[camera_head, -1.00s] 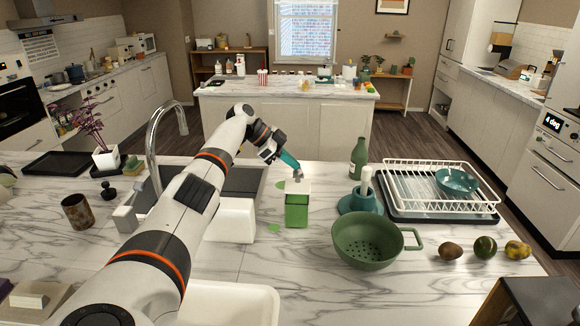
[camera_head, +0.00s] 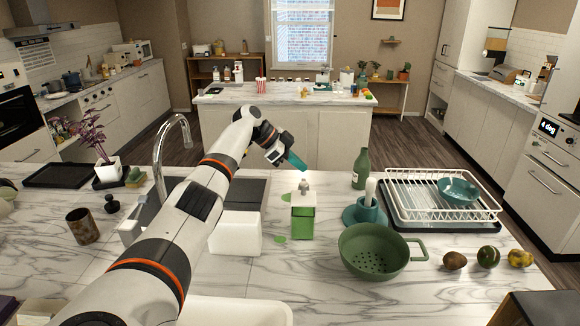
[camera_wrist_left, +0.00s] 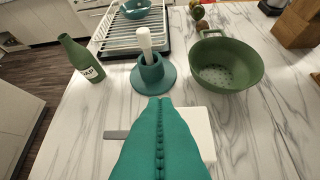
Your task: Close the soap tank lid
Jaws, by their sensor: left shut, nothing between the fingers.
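The soap tank (camera_head: 303,226) is a green box standing upright on the marble counter. Its pale lid (camera_head: 303,200) appears to lie flat across its top, with a small grey nozzle (camera_head: 303,186) rising from it; whether it is fully seated cannot be told. My left gripper (camera_head: 299,163) has teal fingers pressed together, empty, just above the nozzle with a small gap. In the left wrist view the shut fingers (camera_wrist_left: 160,102) hide most of the lid; its white right part (camera_wrist_left: 199,128) and the grey nozzle (camera_wrist_left: 117,134) show beside them. My right gripper is out of view.
Right of the tank stand a teal holder (camera_head: 364,214) with a white-handled brush, a green colander (camera_head: 372,250), a green bottle (camera_head: 361,170) and a white dish rack (camera_head: 425,212). A sink and tap (camera_head: 160,160) lie to the left. Marble is bare in front of the tank.

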